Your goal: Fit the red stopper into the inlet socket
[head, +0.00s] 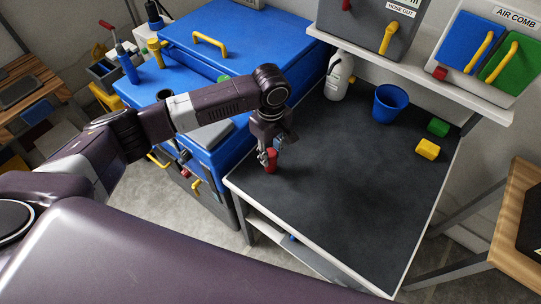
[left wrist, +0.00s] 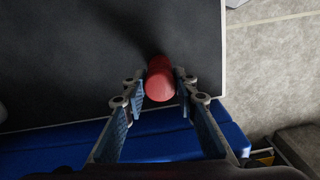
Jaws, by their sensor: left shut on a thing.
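The red stopper (head: 271,164) is a small red cylinder above the near left part of the dark worktop. My left gripper (head: 268,156) points down and is shut on it. In the left wrist view the stopper (left wrist: 160,82) sits between the two fingertips (left wrist: 160,90), its round end facing the camera. I cannot tell whether its lower end touches the worktop. I cannot make out the inlet socket in either view. My right gripper is not in view.
The dark worktop (head: 350,190) is clear in front. A white bottle (head: 339,76), a blue cup (head: 388,103), a green block (head: 438,127) and a yellow block (head: 427,149) stand at its back. A blue-topped cabinet (head: 195,75) adjoins it at left. A shelf (head: 470,95) hangs above.

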